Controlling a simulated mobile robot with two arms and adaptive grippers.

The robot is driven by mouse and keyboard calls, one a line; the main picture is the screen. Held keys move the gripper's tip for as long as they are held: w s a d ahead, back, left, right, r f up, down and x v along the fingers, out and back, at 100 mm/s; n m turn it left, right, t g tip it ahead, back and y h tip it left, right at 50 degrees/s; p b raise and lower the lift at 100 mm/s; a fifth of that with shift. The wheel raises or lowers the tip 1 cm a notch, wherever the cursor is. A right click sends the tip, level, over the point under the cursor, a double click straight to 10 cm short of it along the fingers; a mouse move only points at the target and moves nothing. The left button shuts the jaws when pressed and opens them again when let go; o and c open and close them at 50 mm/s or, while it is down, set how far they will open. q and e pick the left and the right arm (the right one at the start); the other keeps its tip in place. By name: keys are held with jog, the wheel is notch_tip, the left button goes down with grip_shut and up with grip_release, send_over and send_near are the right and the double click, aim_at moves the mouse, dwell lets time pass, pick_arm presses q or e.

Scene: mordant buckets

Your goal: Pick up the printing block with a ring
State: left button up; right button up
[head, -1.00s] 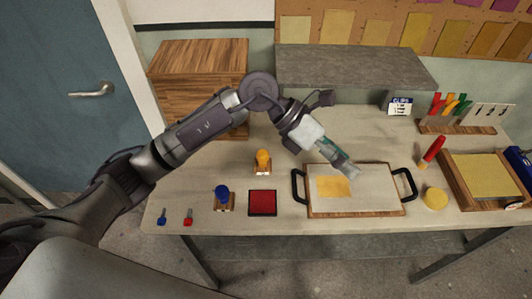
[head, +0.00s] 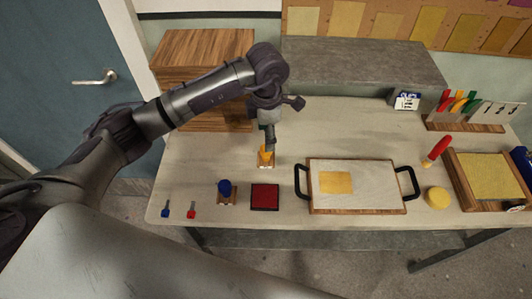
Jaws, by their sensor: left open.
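A printing block with a yellow knob (head: 265,162) stands on the table (head: 215,160), in front of the wooden box. My left gripper (head: 268,147) is open and points down at its knob, with the fingertips at or just above it. I cannot tell whether they touch. A second printing block, with a blue knob (head: 225,187), stands nearer the front edge, left of a red pad (head: 265,197). The printed faces are hidden, so I cannot tell which block has a ring. My right gripper is not in view.
A tray with black handles (head: 380,203) holds a sheet with a yellow patch. A yellow disc (head: 438,197), a red stick (head: 437,147) and a wooden frame (head: 462,189) are to the right. A wooden box (head: 190,60) and grey shelf (head: 360,62) stand behind.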

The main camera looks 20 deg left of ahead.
aim_at(266, 155)
pick_arm(q)
jog(key=shift+s+f, duration=0.1)
jog(key=shift+f, duration=0.1)
notch_tip(266, 155, down, 4)
jog(key=p, duration=0.3)
jog(key=shift+s+f, duration=0.15)
jog(key=shift+f, duration=0.35)
grip_shut()
jog(key=shift+r, duration=0.15)
